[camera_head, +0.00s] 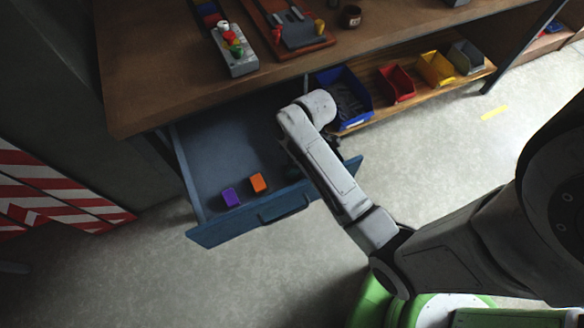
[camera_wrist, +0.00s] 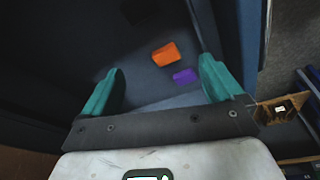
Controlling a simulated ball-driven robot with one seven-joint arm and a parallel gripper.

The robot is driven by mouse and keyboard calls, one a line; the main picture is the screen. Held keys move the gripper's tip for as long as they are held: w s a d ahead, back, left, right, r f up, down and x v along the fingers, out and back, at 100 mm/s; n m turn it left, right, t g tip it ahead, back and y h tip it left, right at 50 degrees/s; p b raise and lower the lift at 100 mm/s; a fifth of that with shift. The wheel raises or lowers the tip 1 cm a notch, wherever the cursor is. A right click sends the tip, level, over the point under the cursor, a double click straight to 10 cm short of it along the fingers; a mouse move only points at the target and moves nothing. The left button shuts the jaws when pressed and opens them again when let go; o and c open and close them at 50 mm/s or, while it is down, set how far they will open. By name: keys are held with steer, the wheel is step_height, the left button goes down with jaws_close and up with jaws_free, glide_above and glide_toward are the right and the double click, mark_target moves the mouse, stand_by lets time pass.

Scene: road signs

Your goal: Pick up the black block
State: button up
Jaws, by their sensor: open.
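My gripper (camera_wrist: 162,66) is open, with two teal fingers spread apart and nothing held between them. It is over the open blue drawer (camera_head: 225,232); in the head view my arm mostly hides it. An orange block (camera_head: 258,182) and a purple block (camera_head: 231,197) lie in the drawer near its front. In the wrist view, the orange block (camera_wrist: 166,54) and the purple block (camera_wrist: 185,76) show between and beyond the fingers. A dark shape (camera_wrist: 140,10) at the top edge of the wrist view may be the black block, but I cannot tell. No black block is clear in the head view.
The wooden workbench (camera_head: 165,75) is above the drawer, with a grey holder (camera_head: 237,62) on it. A lower shelf holds blue (camera_head: 364,98), red (camera_head: 397,84) and yellow (camera_head: 436,68) bins. Striped barriers (camera_head: 60,190) stand at the left. The floor in front is clear.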

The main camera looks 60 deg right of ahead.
steer(key=d+f+n, duration=0.1)
steer(key=f, duration=0.2)
steer(key=d+f+n+y, duration=0.1)
steer(key=d+f, duration=0.1)
steer(key=f, duration=0.1)
steer(key=d+f+n, duration=0.1)
steer(key=d+f, duration=0.1)
steer(key=f, duration=0.1)
steer(key=shift+s+f+n+g, duration=0.2)
steer(key=shift+s+n+g, duration=0.1)
steer(key=shift+n, duration=0.1)
steer(key=shift+x, duration=2.75)
steer(key=shift+w+a, duration=0.15)
steer(key=shift+w, duration=0.05)
steer(key=shift+r, duration=0.1)
steer(key=c, duration=1.2)
